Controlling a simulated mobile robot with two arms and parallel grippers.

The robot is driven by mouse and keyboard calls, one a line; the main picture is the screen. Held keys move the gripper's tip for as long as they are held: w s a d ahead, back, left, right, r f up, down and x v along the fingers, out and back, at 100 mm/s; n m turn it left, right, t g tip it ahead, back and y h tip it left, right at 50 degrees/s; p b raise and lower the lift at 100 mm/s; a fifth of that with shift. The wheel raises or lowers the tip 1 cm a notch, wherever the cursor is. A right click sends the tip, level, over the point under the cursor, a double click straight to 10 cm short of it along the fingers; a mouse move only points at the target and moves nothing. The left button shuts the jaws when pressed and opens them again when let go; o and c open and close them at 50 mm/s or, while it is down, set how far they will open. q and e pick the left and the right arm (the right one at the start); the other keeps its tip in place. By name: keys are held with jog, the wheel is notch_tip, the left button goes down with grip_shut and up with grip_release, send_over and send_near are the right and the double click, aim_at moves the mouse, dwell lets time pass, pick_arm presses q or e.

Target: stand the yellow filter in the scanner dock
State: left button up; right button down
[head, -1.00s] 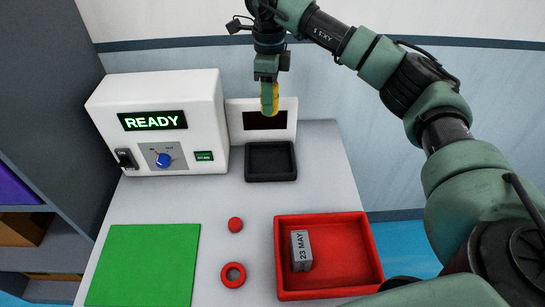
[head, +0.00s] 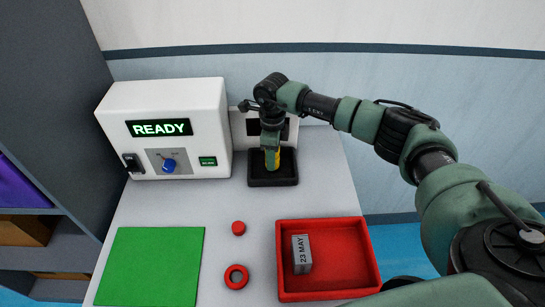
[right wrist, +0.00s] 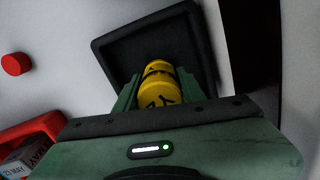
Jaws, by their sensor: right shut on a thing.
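The yellow filter (head: 277,158) is a small yellow cylinder with black markings, held in my right gripper (head: 271,160). In the right wrist view the filter (right wrist: 159,87) sits between the two green fingers, which are shut on it. The black scanner dock (head: 288,181) is a shallow square tray beside the white machine. The gripper and filter are over the dock, and the filter looks upright in the head view. The dock's rim also shows behind the filter in the right wrist view (right wrist: 112,62). Whether the filter touches the dock floor cannot be told. My left gripper is not in view.
The white machine (head: 205,120) reads READY and stands left of the dock. A red tray (head: 345,285) holds a grey block (head: 301,254) marked 23 MAY.

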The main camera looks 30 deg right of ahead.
jog(key=shift+f, duration=0.55)
jog(key=c, duration=1.3)
grip_release()
jog(key=shift+f, duration=0.1)
jog(key=o, duration=0.4)
jog(key=shift+o, duration=0.2)
jog(key=shift+r, duration=0.2)
notch_tip(320, 180, up, 12)
jog(key=shift+b, duration=0.95)
jog(key=shift+f, duration=0.1)
